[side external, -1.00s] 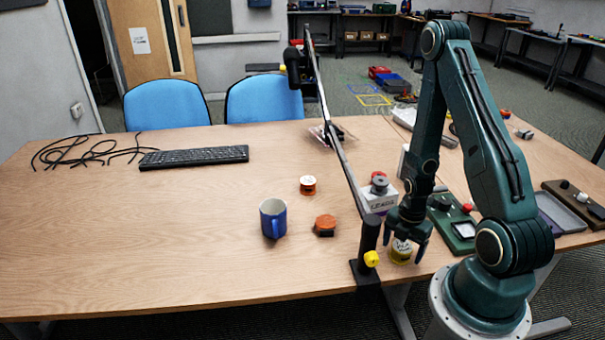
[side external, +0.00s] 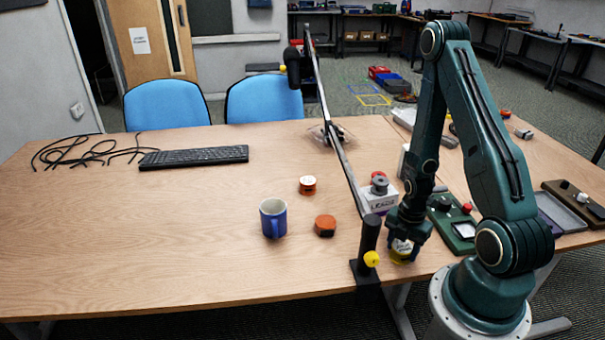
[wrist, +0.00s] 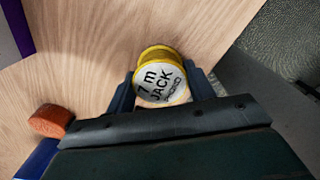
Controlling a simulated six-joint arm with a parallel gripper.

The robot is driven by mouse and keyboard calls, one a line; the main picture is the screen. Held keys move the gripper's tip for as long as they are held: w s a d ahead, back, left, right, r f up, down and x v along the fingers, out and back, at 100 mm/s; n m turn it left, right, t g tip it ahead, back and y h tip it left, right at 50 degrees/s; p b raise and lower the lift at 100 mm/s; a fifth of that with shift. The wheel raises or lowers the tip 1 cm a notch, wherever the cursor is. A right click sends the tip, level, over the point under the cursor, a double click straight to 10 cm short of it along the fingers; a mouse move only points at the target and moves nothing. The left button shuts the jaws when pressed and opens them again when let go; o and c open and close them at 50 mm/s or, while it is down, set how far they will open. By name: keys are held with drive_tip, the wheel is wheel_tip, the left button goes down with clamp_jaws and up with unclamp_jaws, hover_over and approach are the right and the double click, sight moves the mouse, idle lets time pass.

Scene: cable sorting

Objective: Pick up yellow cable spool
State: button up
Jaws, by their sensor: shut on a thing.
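The yellow cable spool (side external: 402,251) has a white top label, and the wrist view shows the spool (wrist: 160,77) with "7 m JACK" printed on it. It is near the table's front edge, to the right of the black clamp stand. My gripper (side external: 404,249) points down over it. In the wrist view my gripper (wrist: 163,88) has one finger on each side of the spool and is shut on it. I cannot tell whether the spool is clear of the table.
The black stand (side external: 367,255) with a yellow knob is just left of my gripper. An orange spool (side external: 325,226), a blue mug (side external: 273,218) and a white-topped orange spool (side external: 307,185) stand further left. A green meter box (side external: 455,225) is to the right.

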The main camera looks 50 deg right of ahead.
sight(403, 246)
drive_tip(key=shift+r, duration=0.2)
wheel_tip(403, 246, up, 20)
drive_tip(key=shift+f, duration=0.2)
idle(0.9)
idle(0.6)
